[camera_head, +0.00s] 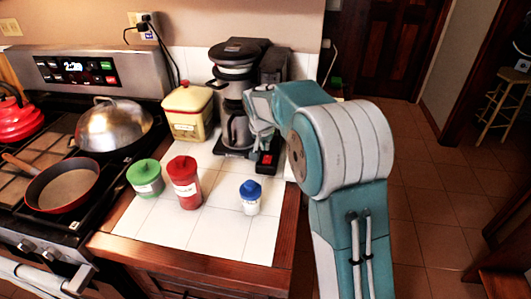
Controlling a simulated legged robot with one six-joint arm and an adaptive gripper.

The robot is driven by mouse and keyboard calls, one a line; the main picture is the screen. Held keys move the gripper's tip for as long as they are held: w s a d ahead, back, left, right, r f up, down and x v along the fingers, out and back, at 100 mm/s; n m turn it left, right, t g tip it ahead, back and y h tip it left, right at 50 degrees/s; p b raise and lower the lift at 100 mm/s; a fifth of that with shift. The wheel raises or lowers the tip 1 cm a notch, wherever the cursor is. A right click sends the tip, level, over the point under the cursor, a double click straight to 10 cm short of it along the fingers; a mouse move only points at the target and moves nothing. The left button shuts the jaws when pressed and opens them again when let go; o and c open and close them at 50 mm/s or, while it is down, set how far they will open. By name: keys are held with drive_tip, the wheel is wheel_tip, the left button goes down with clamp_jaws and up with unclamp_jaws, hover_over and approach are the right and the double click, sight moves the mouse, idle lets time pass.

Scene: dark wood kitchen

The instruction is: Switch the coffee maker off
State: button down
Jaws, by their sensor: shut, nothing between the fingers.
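The coffee maker (232,88) stands at the back of the white tiled counter, dark on top with a grey carafe low at its front. A red-lit switch (266,158) shows on a dark block at the right of its base. My gripper (263,143) is shut and empty, pointing down just above the switch, in front of the machine's right side. Whether the fingertips touch the switch I cannot tell. My gripper and arm hide part of the machine's right side.
A yellow canister with a red lid (188,112) stands left of the machine. A green-lidded jar (146,178), a red jar (185,183) and a blue-lidded jar (250,198) stand in front. The stove (75,225) with pans is at left. Open floor lies right.

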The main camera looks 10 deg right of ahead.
drive_tip(key=v, duration=0.6)
drive_tip(key=shift+s+r, duration=0.1)
drive_tip(key=s+d+r+n, duration=0.1)
drive_tip(key=s+r, duration=0.5)
drive_tip(key=s, duration=0.3)
drive_tip(key=s+f+n+t+y, duration=0.1)
drive_tip(key=s+f+n+t, duration=0.1)
drive_tip(key=s, duration=2.4)
drive_tip(key=shift+d+n, duration=0.45)
drive_tip(key=shift+n, duration=0.25)
drive_tip(key=shift+s+r, duration=0.1)
